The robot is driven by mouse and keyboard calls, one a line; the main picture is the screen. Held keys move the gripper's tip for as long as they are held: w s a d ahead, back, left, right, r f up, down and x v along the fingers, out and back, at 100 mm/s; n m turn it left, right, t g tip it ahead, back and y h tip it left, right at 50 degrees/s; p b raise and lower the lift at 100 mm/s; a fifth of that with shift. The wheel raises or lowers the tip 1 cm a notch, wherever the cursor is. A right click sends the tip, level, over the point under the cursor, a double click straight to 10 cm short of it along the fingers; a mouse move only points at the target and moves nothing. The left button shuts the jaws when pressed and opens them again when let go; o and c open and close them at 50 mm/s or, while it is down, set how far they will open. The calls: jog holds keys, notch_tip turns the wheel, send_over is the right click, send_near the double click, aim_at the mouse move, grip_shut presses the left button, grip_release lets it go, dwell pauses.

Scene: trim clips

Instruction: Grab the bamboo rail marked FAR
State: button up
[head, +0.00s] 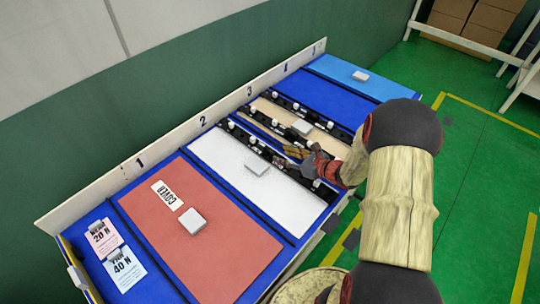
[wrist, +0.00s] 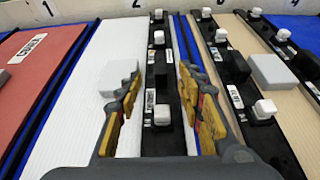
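No rail marked FAR can be read. A black rail with white knobs (wrist: 159,138) runs beside the white panel (wrist: 75,125); its small label (wrist: 150,101) is too small to read. A second black rail (wrist: 222,52) lies to its right, also with an unreadable label (wrist: 236,97). A beige, wood-toned panel (wrist: 290,105) lies right of that rail; it also shows in the head view (head: 322,138). My gripper (wrist: 159,75) is open and empty, its fingers on either side of the first rail in the wrist view. In the head view my gripper (head: 300,155) is over the rails.
A numbered back board (head: 190,130) runs along the bench. A red panel (head: 235,255) with a COVER label (head: 167,195) lies left, with two force cards (head: 124,268) beyond it. Grey blocks sit on the panels, one on the white panel (head: 257,165). A blue panel (head: 345,70) lies far right.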

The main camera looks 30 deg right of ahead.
aim_at(270, 150)
jog(key=b+x, duration=0.2)
jog(key=x, duration=0.4)
jog(key=shift+w+r, duration=0.1)
jog(key=shift+w, duration=0.2)
jog(key=shift+c, duration=0.9)
jog(key=c, duration=0.7)
jog(key=shift+r, duration=0.1)
grip_shut()
